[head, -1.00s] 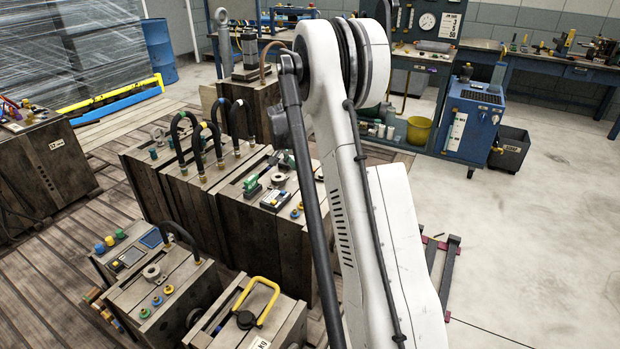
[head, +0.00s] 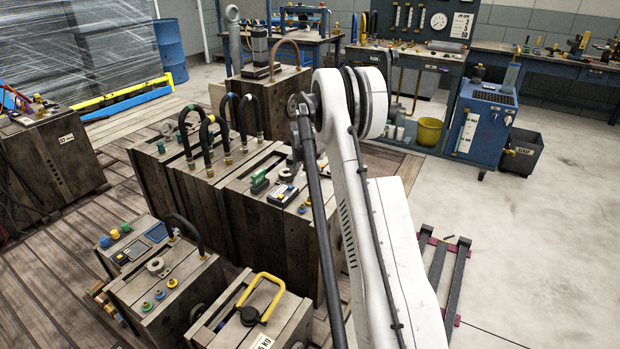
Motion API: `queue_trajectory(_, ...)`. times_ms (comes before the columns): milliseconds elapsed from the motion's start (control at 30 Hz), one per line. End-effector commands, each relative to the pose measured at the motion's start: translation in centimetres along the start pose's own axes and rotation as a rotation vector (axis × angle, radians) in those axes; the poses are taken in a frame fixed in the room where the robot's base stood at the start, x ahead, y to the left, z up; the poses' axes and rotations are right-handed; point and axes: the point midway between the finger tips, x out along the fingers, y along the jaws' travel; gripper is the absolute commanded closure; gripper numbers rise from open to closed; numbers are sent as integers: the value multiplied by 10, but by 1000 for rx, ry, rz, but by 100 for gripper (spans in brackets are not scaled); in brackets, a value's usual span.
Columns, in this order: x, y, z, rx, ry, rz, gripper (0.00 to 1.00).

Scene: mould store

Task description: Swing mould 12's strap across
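Several wooden, box-like moulds stand on the plank floor. One mould (head: 50,165) at the far left has a small white label that seems to read 12, with tools or fittings on its top. A mould (head: 280,318) at the bottom middle has a yellow bent bar (head: 264,288) beside a black round knob, and a label cut by the frame edge. I cannot make out a strap for certain on any mould. My white arm fills the middle right, and its far end is out of sight. My gripper is not in view.
Moulds with black hoses (head: 222,122) stand in the middle, left of my arm. A blue cabinet (head: 480,125), a black bin (head: 517,152) and a yellow bucket (head: 429,131) stand behind. The pale floor at the right is mostly clear, apart from a dark frame (head: 450,280).

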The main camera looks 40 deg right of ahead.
Motion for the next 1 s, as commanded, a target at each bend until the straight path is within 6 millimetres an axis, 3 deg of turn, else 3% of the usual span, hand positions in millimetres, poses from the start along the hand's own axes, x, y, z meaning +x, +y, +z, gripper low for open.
queue_trajectory(200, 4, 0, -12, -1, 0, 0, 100)
queue_trajectory(1000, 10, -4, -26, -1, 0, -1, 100)
